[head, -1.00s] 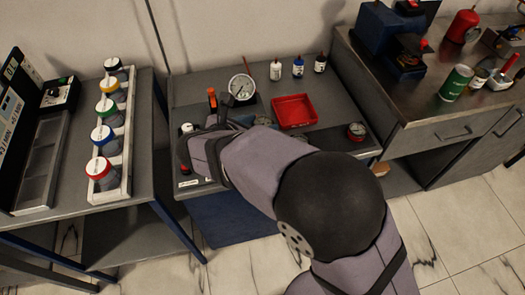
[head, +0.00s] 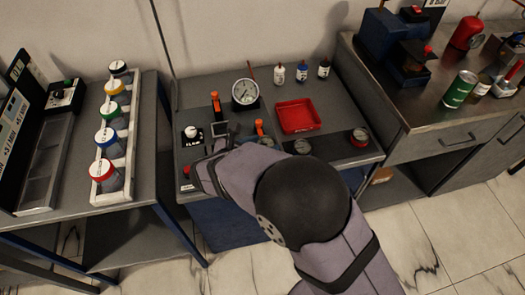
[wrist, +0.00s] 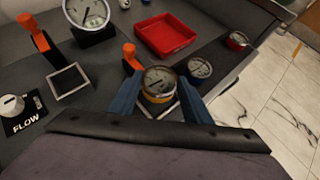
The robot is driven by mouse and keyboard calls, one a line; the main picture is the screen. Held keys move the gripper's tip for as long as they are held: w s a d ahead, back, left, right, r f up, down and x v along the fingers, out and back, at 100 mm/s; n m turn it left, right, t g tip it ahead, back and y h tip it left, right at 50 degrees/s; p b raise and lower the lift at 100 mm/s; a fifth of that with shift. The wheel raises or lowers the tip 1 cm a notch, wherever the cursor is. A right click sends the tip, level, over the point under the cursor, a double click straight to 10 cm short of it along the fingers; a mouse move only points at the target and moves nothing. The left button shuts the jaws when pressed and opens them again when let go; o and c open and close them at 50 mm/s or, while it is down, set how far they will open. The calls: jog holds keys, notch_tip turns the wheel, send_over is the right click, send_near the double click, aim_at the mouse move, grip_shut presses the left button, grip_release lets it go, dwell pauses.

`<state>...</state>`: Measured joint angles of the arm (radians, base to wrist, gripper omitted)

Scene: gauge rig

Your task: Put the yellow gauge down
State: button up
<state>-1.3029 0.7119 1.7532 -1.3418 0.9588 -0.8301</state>
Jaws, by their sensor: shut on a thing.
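The yellow gauge (wrist: 158,84) has a round pale dial and a yellow band. In the wrist view my gripper (wrist: 160,97) is shut on it, with a blue finger on each side. A light square frame (wrist: 176,110) shows under and around the gauge; I cannot tell whether the gauge rests in it or is just above. An orange-topped clamp (wrist: 131,58) stands just behind this frame.
An empty square frame (wrist: 70,82) with another orange clamp (wrist: 36,36) lies left. A large dial (head: 245,92) and the FLOW knob (wrist: 12,105) stand nearby.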

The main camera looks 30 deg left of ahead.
jog(key=shift+f, duration=1.6)
jog(key=shift+f, duration=0.15)
jog(key=o, duration=1.3)
jog(key=shift+c, duration=0.2)
jog(key=shift+s+r, duration=0.4)
jog(key=shift+r, duration=0.05)
jog(key=v, duration=1.1)
